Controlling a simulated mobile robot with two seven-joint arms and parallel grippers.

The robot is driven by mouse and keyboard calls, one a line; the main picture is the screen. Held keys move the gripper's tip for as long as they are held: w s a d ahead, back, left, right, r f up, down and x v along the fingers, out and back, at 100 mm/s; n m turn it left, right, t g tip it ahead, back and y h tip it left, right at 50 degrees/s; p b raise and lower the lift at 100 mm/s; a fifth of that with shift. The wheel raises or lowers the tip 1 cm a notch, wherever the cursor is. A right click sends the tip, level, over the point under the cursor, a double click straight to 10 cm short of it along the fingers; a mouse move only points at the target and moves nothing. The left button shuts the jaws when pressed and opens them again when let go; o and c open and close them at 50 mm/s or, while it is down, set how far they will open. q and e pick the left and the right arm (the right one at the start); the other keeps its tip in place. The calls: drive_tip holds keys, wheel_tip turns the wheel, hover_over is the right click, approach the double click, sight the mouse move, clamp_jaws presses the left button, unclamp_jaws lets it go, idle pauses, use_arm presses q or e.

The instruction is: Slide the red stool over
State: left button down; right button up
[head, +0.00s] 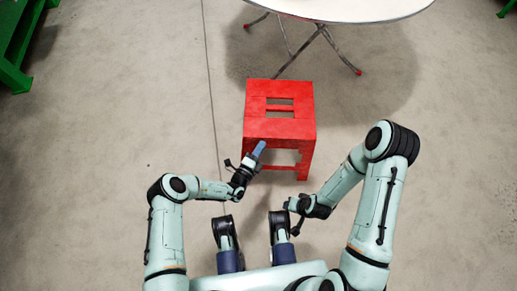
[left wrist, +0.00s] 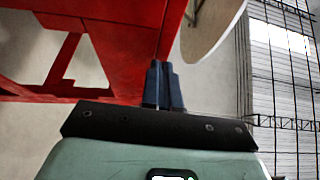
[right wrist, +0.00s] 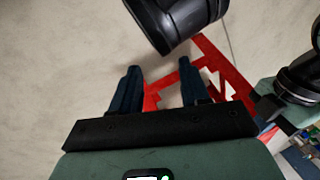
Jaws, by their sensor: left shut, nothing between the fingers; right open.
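The red stool (head: 280,95) stands upright on the floor in front of me, with slots in its seat. It fills the upper left of the left wrist view (left wrist: 120,45). My left gripper (head: 259,148) is shut and empty, its blue fingertips at the stool's near side; the left wrist view shows the fingers (left wrist: 162,80) together close to the red panel. I cannot tell whether they touch it. My right gripper (right wrist: 158,85) is open and empty, short of the stool's near right leg. Part of the stool (right wrist: 225,72) shows beyond its fingers.
A round white table (head: 340,8) with thin metal legs and red feet stands behind the stool. Green metal shelving (head: 18,50) is at the far left. The concrete floor on both sides of the stool is clear.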

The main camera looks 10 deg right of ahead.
sight(257, 138)
use_arm(q)
drive_tip(key=shift+w, duration=0.35)
use_arm(e)
drive_tip(key=shift+w+a, duration=0.1)
drive_tip(key=shift+w, duration=0.2)
use_arm(q)
drive_tip(key=w+b, duration=0.3)
drive_tip(key=shift+w+a+f, duration=0.2)
drive_tip(key=shift+w+a, duration=0.05)
drive_tip(key=shift+w, duration=0.05)
drive_tip(key=shift+w+r, duration=0.2)
drive_tip(key=shift+w, duration=0.1)
use_arm(e)
drive_tip(key=shift+h, duration=0.3)
drive_tip(key=f, duration=0.1)
drive_tip(key=d+f, duration=0.2)
drive_tip(key=f, duration=0.1)
drive_tip(key=shift+w, duration=0.35)
